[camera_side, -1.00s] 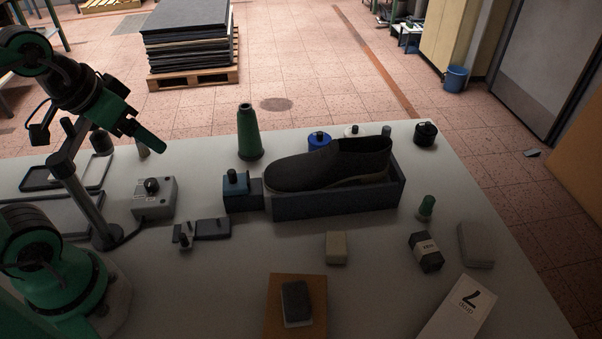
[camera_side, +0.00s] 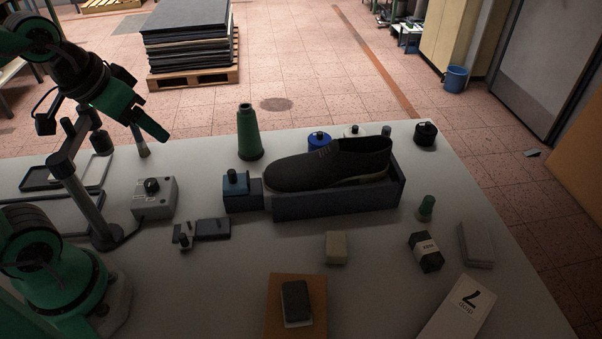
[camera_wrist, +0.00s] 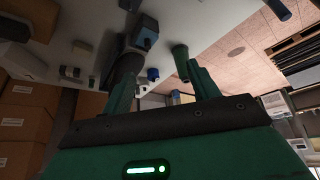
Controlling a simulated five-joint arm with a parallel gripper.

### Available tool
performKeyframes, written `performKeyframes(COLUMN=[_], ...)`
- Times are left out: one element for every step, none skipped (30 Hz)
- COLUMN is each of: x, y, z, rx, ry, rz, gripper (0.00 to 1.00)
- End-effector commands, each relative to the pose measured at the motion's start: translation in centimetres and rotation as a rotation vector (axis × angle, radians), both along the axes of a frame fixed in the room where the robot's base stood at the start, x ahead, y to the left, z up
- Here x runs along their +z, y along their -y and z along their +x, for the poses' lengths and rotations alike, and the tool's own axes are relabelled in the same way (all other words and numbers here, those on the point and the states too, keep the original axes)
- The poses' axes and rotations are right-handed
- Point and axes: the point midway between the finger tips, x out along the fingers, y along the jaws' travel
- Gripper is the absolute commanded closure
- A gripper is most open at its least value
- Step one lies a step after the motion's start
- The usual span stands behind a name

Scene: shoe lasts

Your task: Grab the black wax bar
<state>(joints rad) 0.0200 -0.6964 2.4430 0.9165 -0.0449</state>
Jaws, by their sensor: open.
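The black wax bar (camera_side: 425,252) is a dark block with a pale paper band around it. It lies on the right part of the bench in the side view, left of a grey block. I cannot make it out for sure in the wrist view. My gripper (camera_side: 150,124) is raised at the upper left of the side view, far from the bar. In the wrist view my gripper (camera_wrist: 162,86) shows its two green fingers apart with nothing held between them.
A dark shoe (camera_side: 330,165) rests in a dark tray (camera_side: 340,204) mid-bench.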

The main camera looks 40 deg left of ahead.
Motion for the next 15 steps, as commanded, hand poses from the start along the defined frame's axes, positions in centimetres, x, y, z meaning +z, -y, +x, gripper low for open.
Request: performKeyframes(x=[0.4,0.7,1.1,1.4,1.8,2.2,2.5,2.8,3.3,3.5,3.8,4.2,4.4,4.6,4.9], y=[0.3,0.4,0.7,0.9,1.1,1.5,1.8,2.0,2.5,2.8,3.1,3.6,3.9,4.3,4.8], z=[0.6,1.0,1.6,2.1,2.6,3.3,3.9,4.4,5.2,5.8,6.4,7.2,7.8,8.4,9.2], rx=[0.004,0.01,0.017,0.025,0.031,0.042,0.049,0.058,0.069,0.077,0.086,0.098,0.105,0.115,0.127], ry=[-0.008,-0.012,-0.018,-0.024,-0.029,-0.037,-0.043,-0.05,-0.058,-0.065,-0.071,-0.079,-0.086,-0.093,-0.102], rz=[-0.007,-0.013,-0.022,-0.028,-0.035,-0.045,-0.053,-0.06,-0.069,-0.076,-0.083,-0.092,-0.099,-0.105,-0.114], gripper=[0.4,0.4,0.4,0.4,0.4,0.4,0.4,0.4,0.4,0.4,0.4,0.4,0.4,0.4,0.4])
